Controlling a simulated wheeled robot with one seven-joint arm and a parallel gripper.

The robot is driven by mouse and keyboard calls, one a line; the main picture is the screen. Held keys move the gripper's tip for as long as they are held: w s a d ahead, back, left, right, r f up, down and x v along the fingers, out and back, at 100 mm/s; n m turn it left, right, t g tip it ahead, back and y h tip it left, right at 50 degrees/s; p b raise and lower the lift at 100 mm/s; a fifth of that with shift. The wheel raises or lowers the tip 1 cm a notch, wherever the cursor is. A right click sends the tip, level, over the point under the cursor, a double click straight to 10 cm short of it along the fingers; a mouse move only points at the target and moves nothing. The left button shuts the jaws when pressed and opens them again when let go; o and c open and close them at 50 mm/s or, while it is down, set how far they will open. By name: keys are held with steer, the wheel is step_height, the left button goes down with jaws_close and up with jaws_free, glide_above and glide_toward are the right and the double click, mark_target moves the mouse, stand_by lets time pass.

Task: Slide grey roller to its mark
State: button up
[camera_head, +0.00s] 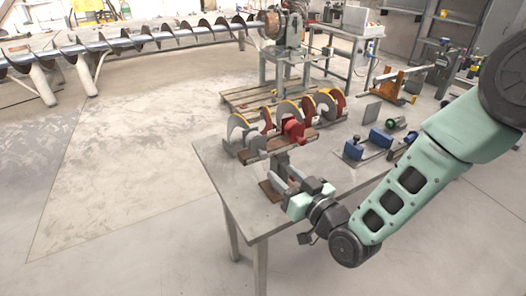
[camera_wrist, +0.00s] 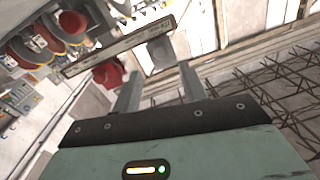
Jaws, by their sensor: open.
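A grey block-like piece (camera_head: 252,148), which I take for the grey roller, sits at the left end of a brown rail (camera_head: 305,141) on the table. In the wrist view a grey piece (camera_wrist: 160,50) shows by the end of the long marked bar (camera_wrist: 120,46), beyond my fingertips. A red piece (camera_head: 293,130) sits further along the rail and also shows in the wrist view (camera_wrist: 107,74). My gripper (camera_head: 283,174) is open and empty, in front of the rail, apart from the grey piece. I cannot make out the roller's mark.
Half-round discs in grey, yellow and red (camera_head: 288,110) stand behind the rail. Blue blocks (camera_head: 380,138), a green-ended cylinder (camera_head: 396,124) and a grey plate (camera_head: 372,112) lie on the right of the table (camera_head: 222,168). A long auger (camera_head: 130,40) stands behind.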

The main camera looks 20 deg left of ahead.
mark_target(265, 157)
steer(key=p+x, duration=0.2)
steer(key=x, duration=0.7)
steer(key=shift+w+a, duration=0.2)
steer(key=shift+a, duration=0.05)
jaws_close()
